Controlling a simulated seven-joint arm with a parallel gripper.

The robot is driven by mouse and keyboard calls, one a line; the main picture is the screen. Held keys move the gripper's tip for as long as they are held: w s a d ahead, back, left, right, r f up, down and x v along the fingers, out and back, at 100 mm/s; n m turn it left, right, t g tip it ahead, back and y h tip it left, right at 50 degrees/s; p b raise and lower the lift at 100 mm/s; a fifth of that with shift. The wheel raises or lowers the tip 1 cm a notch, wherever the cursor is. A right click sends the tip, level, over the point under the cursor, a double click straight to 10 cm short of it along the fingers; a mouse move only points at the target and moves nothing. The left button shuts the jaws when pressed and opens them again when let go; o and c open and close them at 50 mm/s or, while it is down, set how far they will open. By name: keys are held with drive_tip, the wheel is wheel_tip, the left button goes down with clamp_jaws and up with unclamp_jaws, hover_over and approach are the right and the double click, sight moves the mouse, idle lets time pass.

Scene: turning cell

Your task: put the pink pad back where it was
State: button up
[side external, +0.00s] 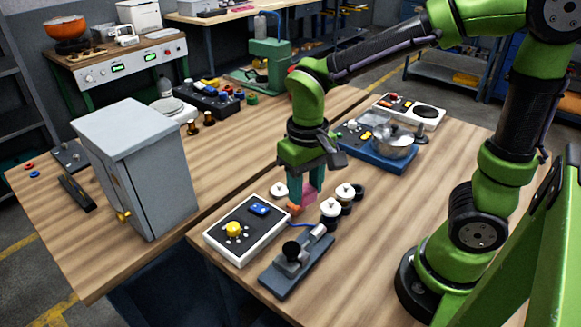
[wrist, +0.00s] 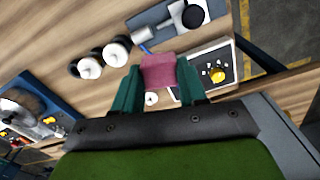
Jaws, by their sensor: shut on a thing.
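The pink pad (wrist: 159,72) is between the two green fingers of my gripper (wrist: 158,88) in the wrist view, and the fingers are shut on it. In the side external view the pad (side external: 308,191) shows below my gripper (side external: 304,190), above the wooden table near the white-framed control box. Part of the pad is hidden by a finger there. I cannot tell whether the pad touches the table.
The control box (side external: 247,230) with a yellow knob is left of my gripper. A grey lever device (side external: 297,262) is in front. White-topped knobs (side external: 331,208) stand close on the right. A blue tray with a metal pot (side external: 393,145) is behind right. A grey cabinet (side external: 150,170) stands left.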

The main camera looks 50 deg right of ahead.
drive_tip(key=w+d+f+n, duration=0.15)
drive_tip(key=w+d, duration=0.25)
drive_tip(key=d, duration=0.4)
drive_tip(key=w+d+f+n, duration=0.1)
drive_tip(key=w+d+f, duration=0.25)
drive_tip(key=d, duration=0.45)
drive_tip(key=f, duration=0.9)
drive_tip(key=shift+w+a, duration=0.2)
drive_tip(key=shift+w, duration=0.2)
drive_tip(key=o, duration=1)
